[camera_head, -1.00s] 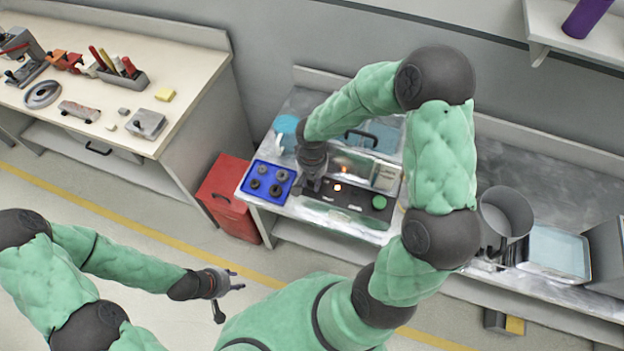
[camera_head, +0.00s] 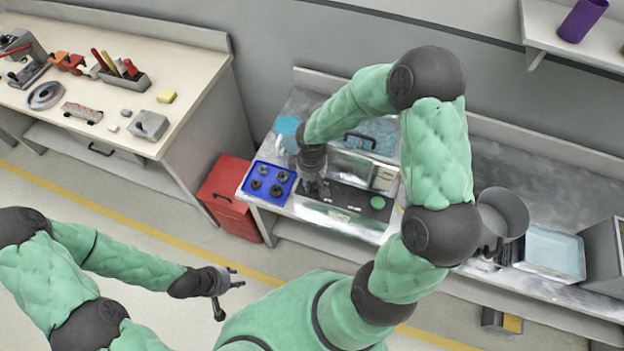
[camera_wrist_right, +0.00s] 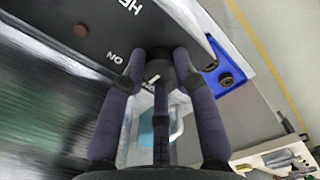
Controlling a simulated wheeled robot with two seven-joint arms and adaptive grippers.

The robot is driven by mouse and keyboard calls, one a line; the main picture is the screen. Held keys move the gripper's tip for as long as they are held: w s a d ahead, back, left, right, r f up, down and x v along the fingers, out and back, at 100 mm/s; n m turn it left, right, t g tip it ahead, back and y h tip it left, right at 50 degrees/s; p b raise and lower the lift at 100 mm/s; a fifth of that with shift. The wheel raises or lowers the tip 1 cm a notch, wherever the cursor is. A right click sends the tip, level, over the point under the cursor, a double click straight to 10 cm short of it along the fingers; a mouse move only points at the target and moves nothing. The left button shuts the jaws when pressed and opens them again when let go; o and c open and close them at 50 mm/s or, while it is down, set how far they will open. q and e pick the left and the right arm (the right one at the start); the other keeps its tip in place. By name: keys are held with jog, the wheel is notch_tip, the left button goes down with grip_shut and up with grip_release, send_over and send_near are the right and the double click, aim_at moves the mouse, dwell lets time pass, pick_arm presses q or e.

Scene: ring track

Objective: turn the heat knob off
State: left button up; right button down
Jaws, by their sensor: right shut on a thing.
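The heat knob (camera_wrist_right: 157,52) is a dark knob on the black control panel (camera_head: 345,199) of the bench heater. In the right wrist view it sits between the fingertips of my right gripper (camera_wrist_right: 160,68), which is shut on it. White lettering, partly cut off, shows on the panel beside it. The panel's indicator lamp (camera_wrist_right: 80,30) is dark reddish-brown and unlit. In the head view my right gripper (camera_head: 317,188) reaches down to the panel's left end and hides the knob. My left gripper (camera_head: 234,280) is open and empty over the floor, away from the bench.
A green button (camera_head: 377,202) is at the panel's right. A blue tray (camera_head: 251,187) with several dark parts lies left of the heater. A red cabinet (camera_head: 229,195) stands below. A grey pot (camera_head: 503,214) and pale tray (camera_head: 554,251) are farther right.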

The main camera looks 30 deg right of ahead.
aim_at(311, 183)
jog(key=shift+w+r+n+p, duration=0.15)
jog(key=shift+n+p, duration=0.2)
jog(key=shift+n, duration=0.7)
jog(key=shift+w+n+p, duration=0.1)
jog(key=shift+n+p, duration=0.25)
jog(key=shift+n, duration=0.7)
jog(key=c, duration=1.1)
grip_release()
jog(key=shift+o, duration=0.8)
jog(key=shift+a, duration=0.15)
jog(key=shift+s, duration=0.1)
notch_tip(311, 183, up, 12)
